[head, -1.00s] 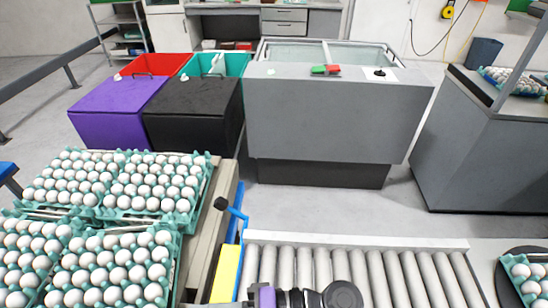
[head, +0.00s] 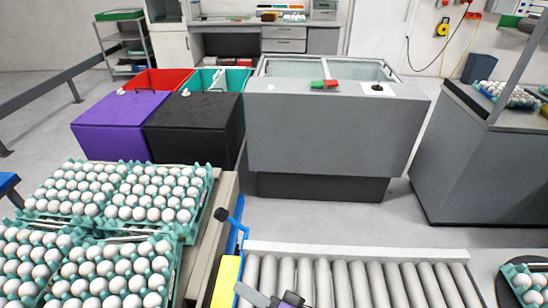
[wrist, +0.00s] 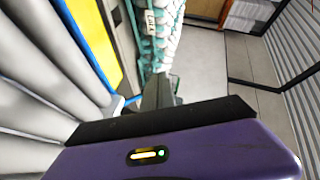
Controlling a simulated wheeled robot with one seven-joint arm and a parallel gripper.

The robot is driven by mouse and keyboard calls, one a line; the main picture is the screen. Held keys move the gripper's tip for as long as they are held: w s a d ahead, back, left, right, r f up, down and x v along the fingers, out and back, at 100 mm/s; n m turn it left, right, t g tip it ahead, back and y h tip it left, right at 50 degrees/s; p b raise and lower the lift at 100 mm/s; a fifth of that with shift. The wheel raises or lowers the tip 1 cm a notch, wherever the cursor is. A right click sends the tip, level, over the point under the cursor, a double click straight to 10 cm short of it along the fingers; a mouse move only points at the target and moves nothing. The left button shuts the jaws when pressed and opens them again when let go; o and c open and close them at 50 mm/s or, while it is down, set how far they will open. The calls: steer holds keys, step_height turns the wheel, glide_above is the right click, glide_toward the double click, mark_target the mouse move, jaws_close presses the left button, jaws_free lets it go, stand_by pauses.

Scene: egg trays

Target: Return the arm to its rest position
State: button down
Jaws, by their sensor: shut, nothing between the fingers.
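My gripper shows in the wrist view (wrist: 162,92) as a purple body with a black bar and grey fingers beyond it. The fingers are shut with nothing between them. They point toward the gap between the rollers and the egg trays. In the head view, a small grey and purple part of my arm's end shows at the bottom edge, over the near end of the roller conveyor (head: 350,280). The rest of the arm is out of the picture.
Stacked teal trays of white eggs (head: 128,222) stand at left. A yellow and blue strip (head: 226,280) lies beside the rollers. Purple (head: 115,125) and black (head: 195,128) bins and a grey machine (head: 325,130) stand behind. Floor shows between the conveyor and machine.

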steer(key=s+d+f+t+h+b, duration=0.1)
steer(key=s+d+t+h, duration=0.25)
steer(key=d, duration=0.55)
steer(key=s+d+f+t+h+b, duration=0.25)
steer(key=s+d+h, duration=0.2)
steer(key=d, duration=0.45)
steer(key=s+d+r+n+h+b, duration=0.1)
steer(key=s+d, duration=0.3)
steer(key=s, duration=0.5)
steer(key=s+d+r+n+h+b, duration=0.1)
steer(key=s+d+h+b, duration=0.2)
steer(key=s, duration=0.7)
steer(key=shift+d+r+n+h, duration=0.3)
steer(key=shift+d+r, duration=0.05)
steer(key=shift+r, duration=0.05)
